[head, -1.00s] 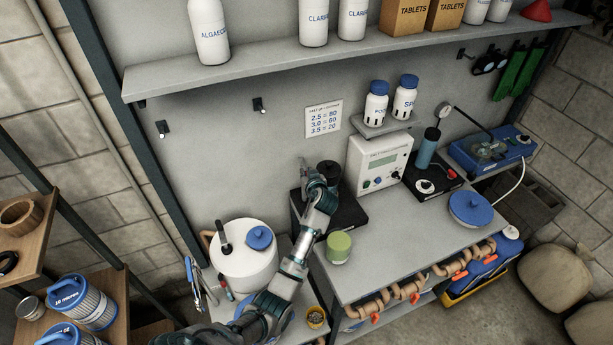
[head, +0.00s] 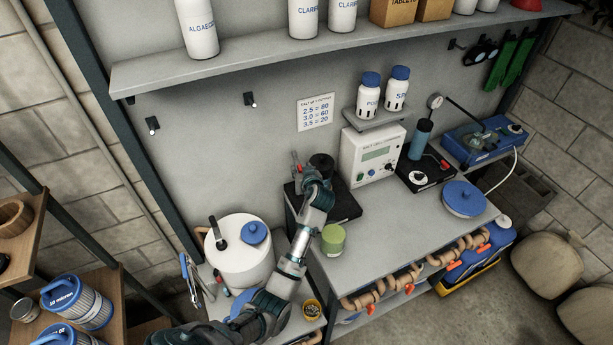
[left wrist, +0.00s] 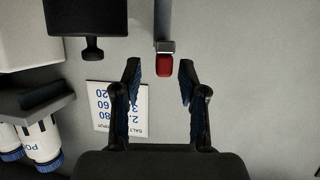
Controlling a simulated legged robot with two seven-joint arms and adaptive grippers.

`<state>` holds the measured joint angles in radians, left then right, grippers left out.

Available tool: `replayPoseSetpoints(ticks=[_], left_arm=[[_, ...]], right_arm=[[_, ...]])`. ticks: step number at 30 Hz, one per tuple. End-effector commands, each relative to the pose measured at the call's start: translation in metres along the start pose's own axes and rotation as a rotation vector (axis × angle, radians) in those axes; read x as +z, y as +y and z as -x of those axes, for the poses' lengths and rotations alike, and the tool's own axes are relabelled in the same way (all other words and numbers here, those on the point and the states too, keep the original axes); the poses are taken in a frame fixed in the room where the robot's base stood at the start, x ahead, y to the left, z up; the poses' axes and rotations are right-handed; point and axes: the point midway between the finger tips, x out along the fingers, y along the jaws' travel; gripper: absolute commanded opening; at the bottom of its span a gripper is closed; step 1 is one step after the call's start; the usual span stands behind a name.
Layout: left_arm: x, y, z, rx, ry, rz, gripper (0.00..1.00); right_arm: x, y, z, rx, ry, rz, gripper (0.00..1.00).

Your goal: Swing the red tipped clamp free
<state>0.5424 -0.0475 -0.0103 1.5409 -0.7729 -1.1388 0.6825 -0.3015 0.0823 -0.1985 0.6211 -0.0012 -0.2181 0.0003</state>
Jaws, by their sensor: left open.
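The red tip (left wrist: 165,64) of the clamp shows in the left wrist view at the end of a grey bar (left wrist: 164,25) coming in from the top. My left gripper (left wrist: 160,70) is open. Its two fingers stand to either side of the red tip in the picture, with gaps on both sides and no visible contact. In the head view my left gripper (head: 311,178) is over the black stand, beside a black cylinder, and the clamp is mostly hidden behind it. My right gripper is not in view.
A black stand (head: 346,207) is below the gripper, with a green-lidded jar (head: 333,239) in front. A white control box (head: 371,153) stands to the right. A black part (left wrist: 90,20) hangs close by in the left wrist view. The right bench top is mostly clear.

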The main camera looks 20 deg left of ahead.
Motion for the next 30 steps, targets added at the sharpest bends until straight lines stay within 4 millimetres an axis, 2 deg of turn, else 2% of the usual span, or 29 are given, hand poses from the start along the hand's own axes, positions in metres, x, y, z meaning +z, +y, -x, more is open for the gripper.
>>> replayPoseSetpoints(ticks=[6,13,18,30], left_arm=[[0.001,0.002,0.050,0.003,-0.001,0.003,0.42],[0.002,0.002,0.088,0.001,-0.003,0.001,0.42],[0.002,0.002,0.097,0.000,-0.004,-0.001,0.42],[0.002,0.002,0.098,-0.001,-0.003,-0.001,0.42]], right_arm=[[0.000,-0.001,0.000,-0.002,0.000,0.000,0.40],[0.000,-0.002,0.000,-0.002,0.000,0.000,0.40],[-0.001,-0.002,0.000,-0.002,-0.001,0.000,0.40],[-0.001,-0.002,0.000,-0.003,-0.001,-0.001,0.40]])
